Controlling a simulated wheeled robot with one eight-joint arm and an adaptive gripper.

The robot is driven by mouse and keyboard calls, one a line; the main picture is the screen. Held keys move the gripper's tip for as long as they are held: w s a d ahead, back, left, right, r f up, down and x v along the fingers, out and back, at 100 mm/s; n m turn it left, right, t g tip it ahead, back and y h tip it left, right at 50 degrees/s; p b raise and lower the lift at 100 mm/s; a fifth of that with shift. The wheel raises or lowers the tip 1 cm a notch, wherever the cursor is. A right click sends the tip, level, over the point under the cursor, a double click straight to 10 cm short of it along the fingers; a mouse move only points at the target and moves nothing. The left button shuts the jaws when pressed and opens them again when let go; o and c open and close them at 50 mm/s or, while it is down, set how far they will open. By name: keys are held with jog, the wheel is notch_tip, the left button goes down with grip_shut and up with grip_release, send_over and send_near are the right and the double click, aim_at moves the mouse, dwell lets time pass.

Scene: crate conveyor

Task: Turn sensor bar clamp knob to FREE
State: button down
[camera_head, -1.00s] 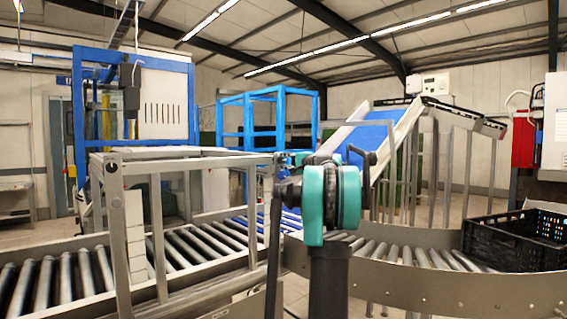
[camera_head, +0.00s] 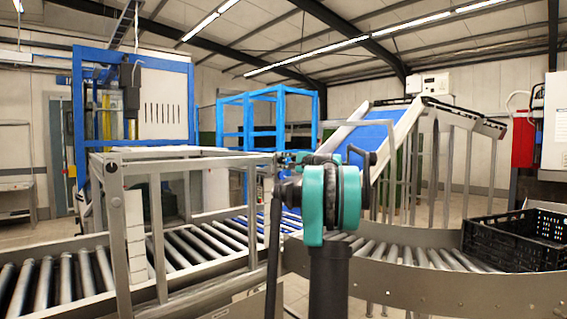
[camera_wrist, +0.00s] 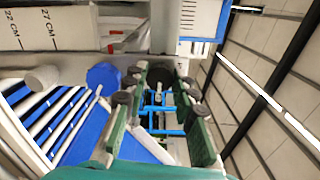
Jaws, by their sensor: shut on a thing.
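My gripper (camera_wrist: 161,84) shows in the wrist view as two green fingers with dark round joints, reaching up the picture. Between the fingertips is a dark round knob (camera_wrist: 157,76) under a grey bar, and the fingers are shut on it. Its pointer and any FREE mark cannot be made out. In the head view my teal arm joint hides the gripper and the knob.
A blue rounded part (camera_wrist: 103,76) sits just left of the fingertips. In the head view, a grey metal frame (camera_head: 135,235) stands over the roller conveyor (camera_head: 60,285) on the left. A black crate (camera_head: 500,243) sits on the curved conveyor at the right.

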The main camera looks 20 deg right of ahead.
jog(key=c, duration=1.2)
grip_release()
jog(key=shift+s, duration=0.1)
jog(key=v, duration=1.2)
